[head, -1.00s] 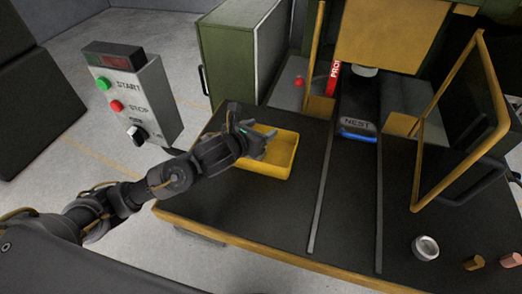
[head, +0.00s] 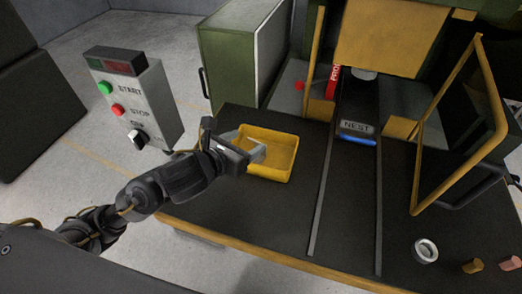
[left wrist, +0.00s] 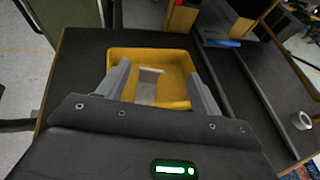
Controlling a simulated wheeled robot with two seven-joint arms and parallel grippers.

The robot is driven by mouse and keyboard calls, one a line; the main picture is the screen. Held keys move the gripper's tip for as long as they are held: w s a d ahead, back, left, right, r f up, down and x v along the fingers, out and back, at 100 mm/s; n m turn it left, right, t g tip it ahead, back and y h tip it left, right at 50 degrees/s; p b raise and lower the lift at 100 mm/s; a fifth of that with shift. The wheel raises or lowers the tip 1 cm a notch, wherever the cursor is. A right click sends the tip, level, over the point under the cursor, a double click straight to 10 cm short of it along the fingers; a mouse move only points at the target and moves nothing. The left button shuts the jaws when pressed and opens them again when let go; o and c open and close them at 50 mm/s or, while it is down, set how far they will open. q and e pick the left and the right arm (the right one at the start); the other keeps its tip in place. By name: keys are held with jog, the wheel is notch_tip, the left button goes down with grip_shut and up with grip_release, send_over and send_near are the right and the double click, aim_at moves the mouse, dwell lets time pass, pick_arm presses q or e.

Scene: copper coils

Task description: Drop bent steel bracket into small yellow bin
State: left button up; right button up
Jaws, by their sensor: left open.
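The small yellow bin (head: 284,172) stands on the dark worktable, left of the rails. It also shows in the left wrist view (left wrist: 178,57). My left gripper (head: 252,151) is at the bin's left side, its fingers reaching over the rim. In the left wrist view its two fingers (left wrist: 157,72) are spread apart with nothing gripped between them. A flat, light grey piece, which looks like the bent steel bracket (left wrist: 148,84), lies inside the bin, seen between the fingers. In the head view the gripper hides part of the bin, and I cannot make out the bracket clearly. My right gripper is not in view.
A control box (head: 150,95) with START and STOP buttons stands left of the table. A press with a NEST block (head: 357,128) and a yellow-framed guard (head: 415,195) is at the right. A metal ring (head: 425,250) and copper-coloured pieces (head: 473,266) lie front right.

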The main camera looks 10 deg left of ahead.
pick_arm(q)
jog(key=shift+s+a+p, duration=0.6)
jog(key=shift+s+p, duration=0.05)
jog(key=shift+a, duration=0.1)
dwell(0.4)
